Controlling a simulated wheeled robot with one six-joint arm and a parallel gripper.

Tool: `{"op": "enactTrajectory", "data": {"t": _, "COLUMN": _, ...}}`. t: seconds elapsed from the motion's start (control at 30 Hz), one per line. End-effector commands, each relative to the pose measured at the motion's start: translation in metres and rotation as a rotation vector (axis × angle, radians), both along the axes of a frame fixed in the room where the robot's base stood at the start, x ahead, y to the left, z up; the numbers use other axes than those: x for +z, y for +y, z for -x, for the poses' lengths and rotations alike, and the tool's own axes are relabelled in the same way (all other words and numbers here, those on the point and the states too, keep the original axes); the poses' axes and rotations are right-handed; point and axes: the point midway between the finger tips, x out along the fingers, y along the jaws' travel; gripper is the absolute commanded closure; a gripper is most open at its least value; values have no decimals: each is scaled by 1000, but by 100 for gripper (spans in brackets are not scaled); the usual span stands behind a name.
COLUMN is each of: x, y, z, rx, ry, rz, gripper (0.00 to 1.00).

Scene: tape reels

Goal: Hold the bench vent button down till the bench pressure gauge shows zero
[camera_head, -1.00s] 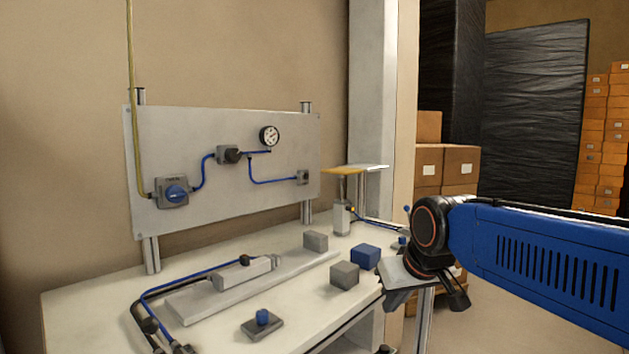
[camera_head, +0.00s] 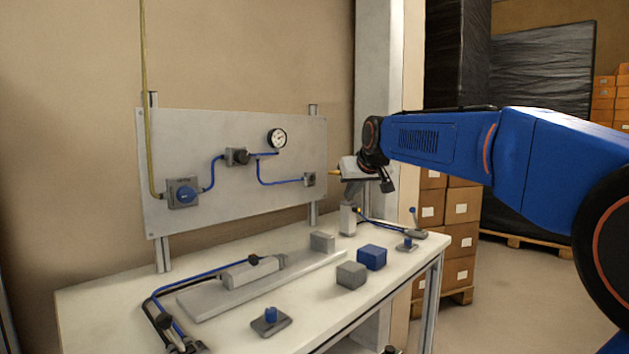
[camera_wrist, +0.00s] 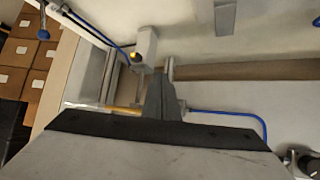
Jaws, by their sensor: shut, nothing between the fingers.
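The round white pressure gauge (camera_head: 277,138) is on the upright grey panel; its needle is too small to read surely. A blue button on a grey plate (camera_head: 271,314) stands at the bench's front. A smaller blue-topped piece (camera_head: 407,243) stands at the bench's right end. I cannot tell by label which is the vent button. In the wrist view my gripper (camera_wrist: 160,95) is shut and empty.
A grey post block (camera_head: 348,218) stands below my gripper; it shows in the wrist view with a yellow spot (camera_wrist: 146,45). A grey cube (camera_head: 351,274), a blue cube (camera_head: 372,257) and a cylinder on a rail (camera_head: 250,272) stand on the bench (camera_head: 225,335). Blue hoses run about.

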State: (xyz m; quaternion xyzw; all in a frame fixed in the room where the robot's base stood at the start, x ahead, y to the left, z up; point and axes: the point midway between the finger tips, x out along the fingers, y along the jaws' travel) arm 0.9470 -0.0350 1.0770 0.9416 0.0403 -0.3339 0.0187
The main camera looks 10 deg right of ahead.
Motion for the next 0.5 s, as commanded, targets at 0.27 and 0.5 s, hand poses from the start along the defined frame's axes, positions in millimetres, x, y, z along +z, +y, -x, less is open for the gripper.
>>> {"op": "enactTrajectory", "data": {"t": 0.27, "x": 21, "y": 6, "z": -50, "rx": 7, "ry": -52, "rz": -1, "gripper": 100}}
{"op": "enactTrajectory", "data": {"t": 0.5, "x": 24, "y": 6, "z": -57, "rx": 9, "ry": -61, "rz": -2, "gripper": 100}}
